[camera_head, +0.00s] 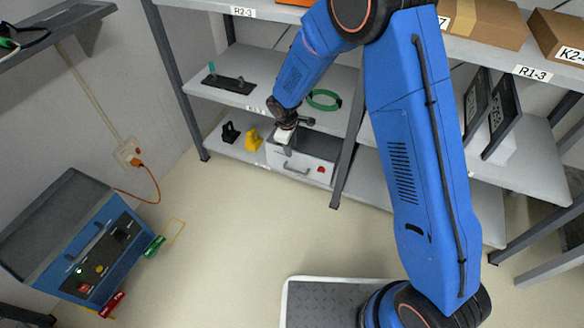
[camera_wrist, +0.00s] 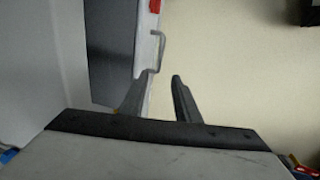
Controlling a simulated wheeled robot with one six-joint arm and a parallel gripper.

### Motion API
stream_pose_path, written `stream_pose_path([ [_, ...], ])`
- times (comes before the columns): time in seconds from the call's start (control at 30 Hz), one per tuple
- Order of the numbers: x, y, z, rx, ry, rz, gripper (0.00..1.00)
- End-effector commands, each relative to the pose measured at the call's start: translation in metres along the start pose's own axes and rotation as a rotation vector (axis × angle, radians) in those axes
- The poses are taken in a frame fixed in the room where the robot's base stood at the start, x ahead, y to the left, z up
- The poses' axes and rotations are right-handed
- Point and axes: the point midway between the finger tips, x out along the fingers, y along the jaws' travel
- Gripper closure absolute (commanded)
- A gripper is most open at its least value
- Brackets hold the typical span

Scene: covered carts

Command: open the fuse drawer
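The fuse drawer unit is a low box with a dark top and a pale front (camera_head: 310,173) on the lower shelf. A red spot marks its front. A thin bent handle (camera_wrist: 159,48) sticks out from the pale front in the wrist view. The front looks closed against the box, though my arm covers part of it. My gripper (camera_head: 290,148) is above the front's left part. In the wrist view my gripper (camera_wrist: 163,75) has its two fingers apart with nothing between them. The handle lies just beyond the fingertips, nearer the left finger; contact cannot be told.
A yellow item (camera_head: 253,139) and a black item (camera_head: 230,132) stand left of the unit. A dark shelf post (camera_head: 344,165) rises close on its right. The upper shelf holds a green ring (camera_head: 324,100).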

Motion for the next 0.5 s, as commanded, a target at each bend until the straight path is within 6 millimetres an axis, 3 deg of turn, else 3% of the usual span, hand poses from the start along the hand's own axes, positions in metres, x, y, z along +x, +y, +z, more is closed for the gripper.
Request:
stream_pose_path([
  [0.17, 0.019, 0.0, 0.001, -0.001, -0.003, -0.001, 0.71],
  [0.5, 0.077, 0.0, 0.001, 0.0, -0.003, -0.001, 0.71],
])
